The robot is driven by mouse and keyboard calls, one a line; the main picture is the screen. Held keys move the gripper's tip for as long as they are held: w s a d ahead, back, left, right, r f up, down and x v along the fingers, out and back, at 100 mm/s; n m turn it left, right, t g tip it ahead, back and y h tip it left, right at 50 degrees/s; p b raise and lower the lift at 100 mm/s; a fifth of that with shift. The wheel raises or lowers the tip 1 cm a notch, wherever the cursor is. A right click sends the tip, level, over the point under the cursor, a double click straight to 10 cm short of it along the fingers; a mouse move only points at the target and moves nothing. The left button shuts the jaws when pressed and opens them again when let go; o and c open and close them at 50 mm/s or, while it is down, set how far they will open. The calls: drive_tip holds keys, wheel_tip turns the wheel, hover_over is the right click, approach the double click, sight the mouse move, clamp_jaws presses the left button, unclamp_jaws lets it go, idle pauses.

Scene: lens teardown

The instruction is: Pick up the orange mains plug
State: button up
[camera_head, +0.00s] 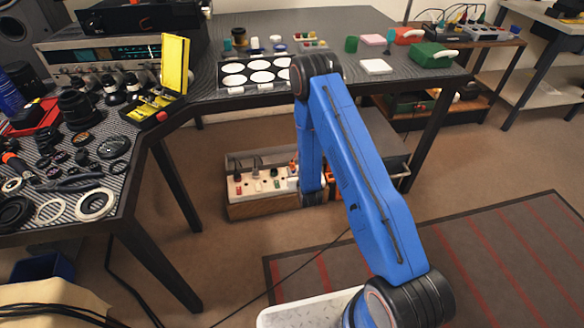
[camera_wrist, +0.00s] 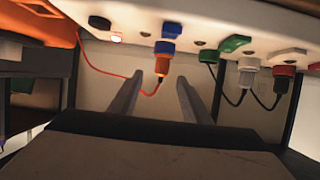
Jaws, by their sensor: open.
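The orange mains plug (camera_wrist: 162,68) shows in the wrist view, its blue end against a blue fitting on the white panel. An orange cord runs from it to the left. My gripper (camera_wrist: 160,82) is open, with one finger on each side of the plug's line. The fingertips are close to the plug; I cannot tell whether they touch it. In the head view a small orange spot, perhaps the plug (camera_head: 292,168), shows beside my arm at the socket box (camera_head: 262,207) under the table. My fingers are hidden there.
In the wrist view a green plug (camera_wrist: 208,56), a white plug (camera_wrist: 248,72) and a red plug (camera_wrist: 283,72) with dark cords are to the right. An orange body (camera_wrist: 35,22) is at the upper left. The dark table (camera_head: 270,30) is above the socket box.

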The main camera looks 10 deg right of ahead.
sight(293, 165)
drive_tip(key=shift+x, duration=2.9)
drive_tip(key=shift+a, duration=0.15)
clamp_jaws()
